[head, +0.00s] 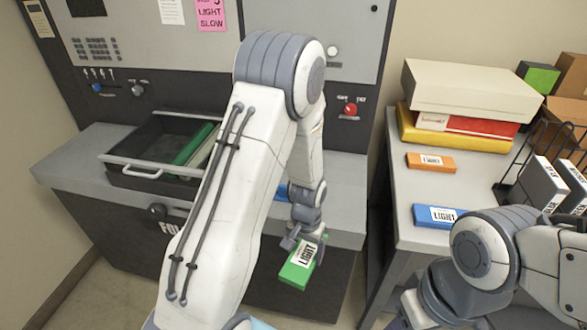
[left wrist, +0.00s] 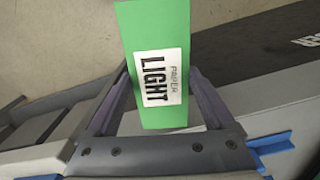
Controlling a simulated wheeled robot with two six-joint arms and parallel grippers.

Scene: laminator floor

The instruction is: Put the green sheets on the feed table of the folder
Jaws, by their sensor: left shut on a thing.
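A green pack of sheets (head: 297,272) with a white "LIGHT" label hangs from my left gripper (head: 303,240), in front of the folder's front edge. In the left wrist view the green pack (left wrist: 150,25) stands between the two fingers of my left gripper (left wrist: 160,105), which is shut on it. The folder (head: 90,215) is the grey machine on the left, its front lettering partly hidden by my left arm. Its grey top (head: 335,205) shows to the right of the arm, with a blue piece (head: 281,191) partly hidden. My right arm shows at lower right; its gripper is out of view.
A dark tray (head: 140,182) with a handle and a green thing (head: 192,145) inside sits on the folder's left. The side table (head: 415,190) holds an orange pack (head: 431,162), a blue pack (head: 438,215), stacked boxes (head: 460,90) and a wire rack (head: 515,165).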

